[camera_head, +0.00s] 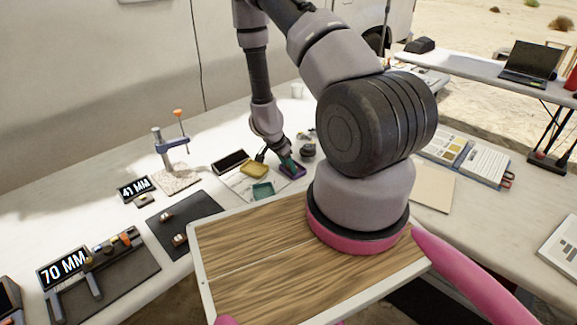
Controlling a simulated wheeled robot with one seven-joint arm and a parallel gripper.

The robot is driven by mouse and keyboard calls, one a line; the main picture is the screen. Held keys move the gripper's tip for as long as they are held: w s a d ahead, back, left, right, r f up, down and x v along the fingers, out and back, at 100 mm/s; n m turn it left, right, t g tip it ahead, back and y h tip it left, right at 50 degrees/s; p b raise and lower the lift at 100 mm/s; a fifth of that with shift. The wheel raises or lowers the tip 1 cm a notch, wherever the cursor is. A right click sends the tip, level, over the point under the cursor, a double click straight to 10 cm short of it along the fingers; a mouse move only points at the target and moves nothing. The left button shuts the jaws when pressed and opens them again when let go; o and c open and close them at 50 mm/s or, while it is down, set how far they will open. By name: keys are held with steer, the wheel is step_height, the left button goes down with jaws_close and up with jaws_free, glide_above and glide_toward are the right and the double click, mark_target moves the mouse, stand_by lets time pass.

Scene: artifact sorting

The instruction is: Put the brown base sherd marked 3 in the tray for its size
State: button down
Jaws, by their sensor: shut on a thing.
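My gripper (288,163) is at the far end of the white table, low over the purple tray (300,173). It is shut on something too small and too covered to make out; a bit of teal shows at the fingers. I cannot read a number 3 on any piece, so I cannot pick out the brown base sherd. A yellow tray (254,169) and a teal tray (263,191) are left of the purple one, on a pale sheet. Small brownish pieces (166,216) lie on a dark mat (203,213) nearer to me.
A clamp stand (158,145) rises left of the trays. Signs read 41 MM (135,189) and 70 MM (65,268), with a caliper-like gauge (85,280) by the latter. Dark lumps (307,150) sit just behind the purple tray. A wooden board (250,245) lies in front.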

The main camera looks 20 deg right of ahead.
steer(key=c, duration=0.6)
jaws_free()
steer(key=shift+f, duration=0.1)
steer(key=v, duration=1.2)
